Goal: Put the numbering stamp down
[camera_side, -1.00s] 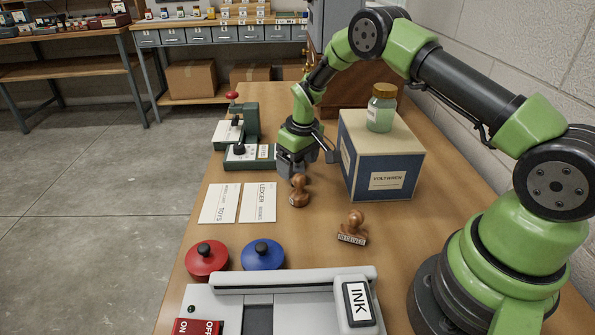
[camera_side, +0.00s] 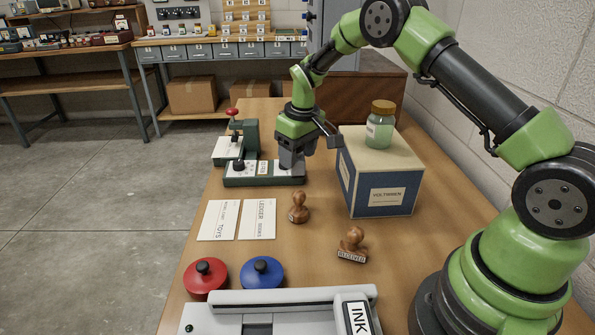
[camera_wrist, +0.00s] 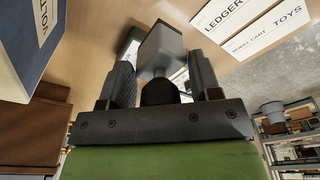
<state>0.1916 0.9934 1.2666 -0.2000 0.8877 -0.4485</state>
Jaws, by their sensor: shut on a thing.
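My gripper (camera_side: 291,160) is shut on a grey block-shaped stamp with a dark rounded handle. In the wrist view the grey block (camera_wrist: 165,45) sticks out beyond my fingertips (camera_wrist: 160,85), with the dark handle between the fingers. I take this as the numbering stamp. In the side view the fingers mostly hide it, beside or over the right end of a green device with a black knob (camera_side: 238,168). I cannot tell whether the stamp touches anything. Two wooden stamps stand on the bench, one plain (camera_side: 299,209) and one marked RECEIVED (camera_side: 352,247).
The Voltmeren-labelled box (camera_side: 382,198) with a green jar (camera_side: 380,128) on it stands right of my gripper. Two cards (camera_side: 257,219) lie left of the wooden stamps. Red (camera_side: 205,276) and blue (camera_side: 262,270) round lids are nearer. Bare bench (camera_side: 330,205) lies around the stamps.

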